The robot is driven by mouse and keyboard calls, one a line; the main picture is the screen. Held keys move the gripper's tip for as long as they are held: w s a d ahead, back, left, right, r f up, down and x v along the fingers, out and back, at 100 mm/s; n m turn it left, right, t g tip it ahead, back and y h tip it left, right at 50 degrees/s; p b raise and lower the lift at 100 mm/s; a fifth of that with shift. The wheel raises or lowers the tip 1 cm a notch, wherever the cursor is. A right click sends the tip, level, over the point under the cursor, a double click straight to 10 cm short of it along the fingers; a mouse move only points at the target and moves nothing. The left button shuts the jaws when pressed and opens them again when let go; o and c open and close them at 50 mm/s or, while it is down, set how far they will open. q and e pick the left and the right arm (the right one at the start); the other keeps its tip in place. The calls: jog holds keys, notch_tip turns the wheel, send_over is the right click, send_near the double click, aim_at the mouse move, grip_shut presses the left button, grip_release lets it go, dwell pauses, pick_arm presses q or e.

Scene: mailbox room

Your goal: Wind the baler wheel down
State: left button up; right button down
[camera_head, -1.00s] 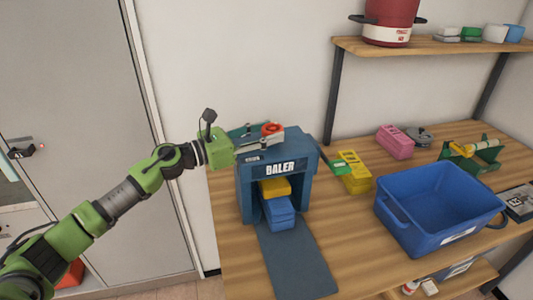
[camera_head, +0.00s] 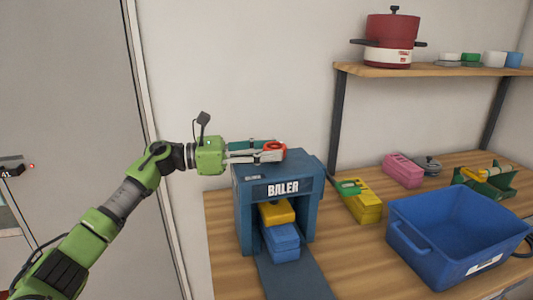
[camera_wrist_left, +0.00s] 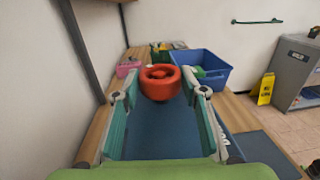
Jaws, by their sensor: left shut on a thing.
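The blue baler (camera_head: 243,209), labelled BALER, stands on the table. Its red-orange wheel (camera_head: 275,147) is on top and also shows in the left wrist view (camera_wrist_left: 160,86). My left gripper (camera_head: 276,153) reaches in level from the left above the baler. Its fingers are shut on the wheel, one on each side; finger contact is partly hidden. Inside the baler's opening, a yellow block (camera_head: 277,212) sits above blue blocks (camera_head: 281,243). My right gripper is not in view.
A shelf (camera_head: 440,69) above carries a red pot (camera_head: 391,38). The wall is close behind.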

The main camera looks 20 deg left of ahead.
pick_arm(q)
jog(key=shift+r, duration=0.15)
jog(key=o, duration=1.1)
jog(key=shift+d, duration=0.15)
jog(key=shift+w+d, duration=0.1)
jog(key=v, duration=1.2)
